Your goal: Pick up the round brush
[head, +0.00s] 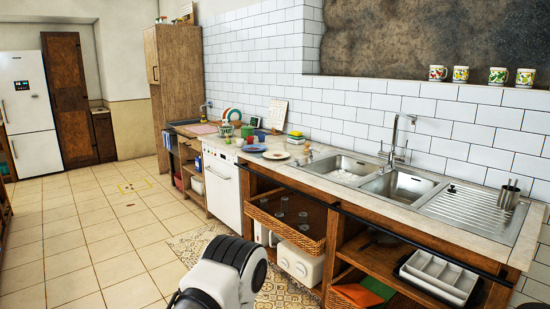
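I cannot pick out the round brush for certain. A small brownish item (308,149) stands on the counter just left of the sink, too small to tell whether it is a brush. A small dark object (451,188) sits on the steel drainboard at the right, also too small to name. A white and black link of one of my arms rises at the bottom, left of centre, in front of the counter. No fingertips of either gripper show in the head view.
The long counter (330,186) holds a double sink (392,186), a tall faucet, plates and a metal cup (508,196). Open shelves below hold a wicker basket (290,235) and a white rack (438,278). The tiled floor (90,245) at the left is clear.

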